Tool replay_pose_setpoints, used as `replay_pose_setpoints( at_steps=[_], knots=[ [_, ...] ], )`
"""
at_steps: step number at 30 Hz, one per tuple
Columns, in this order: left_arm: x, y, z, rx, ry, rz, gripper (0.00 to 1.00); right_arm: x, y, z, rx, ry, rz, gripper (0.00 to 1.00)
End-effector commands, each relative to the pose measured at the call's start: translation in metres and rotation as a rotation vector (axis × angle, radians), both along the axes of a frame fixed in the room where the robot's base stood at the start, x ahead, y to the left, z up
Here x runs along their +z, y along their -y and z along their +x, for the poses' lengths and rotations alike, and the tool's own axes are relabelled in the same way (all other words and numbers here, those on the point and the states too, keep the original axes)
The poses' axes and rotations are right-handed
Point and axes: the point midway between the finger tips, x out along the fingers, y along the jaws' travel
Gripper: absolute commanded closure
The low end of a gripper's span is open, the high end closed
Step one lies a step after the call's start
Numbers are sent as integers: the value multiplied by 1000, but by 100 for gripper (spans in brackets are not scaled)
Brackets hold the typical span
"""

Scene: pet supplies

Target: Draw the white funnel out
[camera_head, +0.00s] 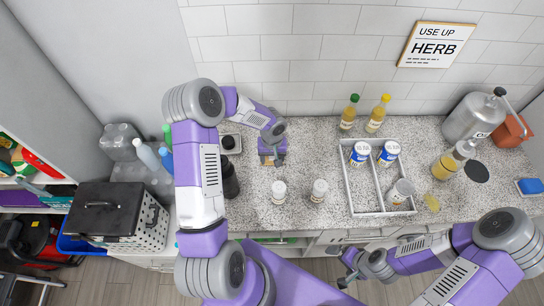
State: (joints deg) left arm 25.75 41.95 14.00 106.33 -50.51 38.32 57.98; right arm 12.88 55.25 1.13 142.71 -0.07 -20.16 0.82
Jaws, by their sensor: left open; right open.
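I cannot pick out the white funnel with certainty. A pale, whitish piece (466,148) sits at the top of a yellow-filled container (446,166) at the right of the counter; it is too small to tell whether it is the funnel. My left gripper (273,160) is open over the counter, behind two small white-topped jars (279,188) (319,188), and appears empty. My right gripper (346,277) is open in front of the counter's front edge, low in the view, and appears empty.
A divided tray (352,194) holds two blue-and-white cans and a jar. Two yellow bottles (348,113) (376,115) stand near the wall. A large metal canister (472,118) and terracotta pot (512,131) stand at right. Dark bottles (229,180) stand beside my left arm.

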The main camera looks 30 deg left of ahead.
Motion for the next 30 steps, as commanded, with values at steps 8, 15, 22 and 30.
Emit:
replay_pose_setpoints(
  at_steps=[8, 15, 22, 30],
  knots=[
    [0, 0, 0, -1, 0, 0, 81, 0, 0, 0, 0, 0, 0, 0],
    [2, 0, 0, -1, 1, 1, 98, 1, 0, 0, 0, 0, 0, 0],
    [15, 0, 0, -1, 1, 1, 98, 7, 0, 0, 0, 0, 0, 0],
    [28, 0, 0, -1, 1, 1, 98, 14, 0, 0, 0, 0, 0, 0]
  ],
)
